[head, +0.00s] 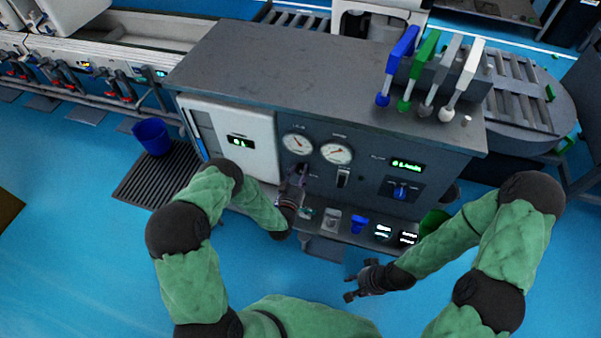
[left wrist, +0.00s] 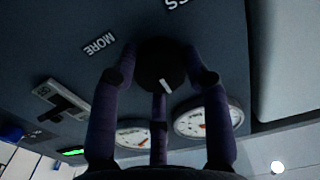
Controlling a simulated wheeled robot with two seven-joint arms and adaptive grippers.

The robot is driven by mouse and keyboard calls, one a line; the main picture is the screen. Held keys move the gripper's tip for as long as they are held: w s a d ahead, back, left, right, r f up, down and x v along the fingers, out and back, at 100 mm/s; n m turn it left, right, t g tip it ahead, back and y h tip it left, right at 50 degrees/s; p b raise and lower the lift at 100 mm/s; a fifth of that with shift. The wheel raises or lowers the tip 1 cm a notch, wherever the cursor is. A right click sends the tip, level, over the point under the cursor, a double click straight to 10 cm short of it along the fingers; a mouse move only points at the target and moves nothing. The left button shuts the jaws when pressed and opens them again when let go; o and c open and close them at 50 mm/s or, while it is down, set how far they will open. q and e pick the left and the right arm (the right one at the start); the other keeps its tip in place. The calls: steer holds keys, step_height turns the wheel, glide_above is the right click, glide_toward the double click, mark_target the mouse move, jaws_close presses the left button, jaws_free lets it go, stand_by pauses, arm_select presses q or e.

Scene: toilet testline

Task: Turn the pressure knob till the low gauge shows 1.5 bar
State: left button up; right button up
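The black round pressure knob (left wrist: 160,62) with a white pointer mark is on the dark panel between MORE and partly visible lettering. My left gripper (head: 300,172) is at the panel below the gauges and hides the knob in the head view. In the left wrist view its fingers (left wrist: 160,68) surround the knob, tips against its sides. Two white gauges sit above it: the left gauge (head: 297,143), also in the wrist view (left wrist: 207,120), and the right gauge (head: 336,153). Their labels and readings are too small to read. My right gripper (head: 352,284) is empty, fingers apart, low before the panel.
A small switch (head: 343,177) is right of the knob, with a blue knob (head: 400,191) under a green display (head: 407,165) farther right. A shelf (head: 345,238) with small items juts out below. A blue bucket (head: 152,136) stands left. The floor in front is clear.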

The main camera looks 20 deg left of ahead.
arm_select(q)
steer(key=shift+w+a+r, duration=0.1)
steer(key=shift+w+r, duration=0.05)
steer(key=shift+r, duration=0.05)
steer(key=shift+n, duration=0.8)
steer(key=n, duration=0.4)
steer(key=shift+a+r, duration=0.1)
steer(key=shift+a, duration=0.1)
steer(key=n, duration=0.6)
steer(key=shift+w+a, duration=0.15)
steer(key=shift+a, duration=0.05)
steer(key=shift+a+n, duration=0.1)
steer(key=shift+n, duration=0.2)
steer(key=o, duration=1.1)
steer(key=shift+s+f, duration=0.2)
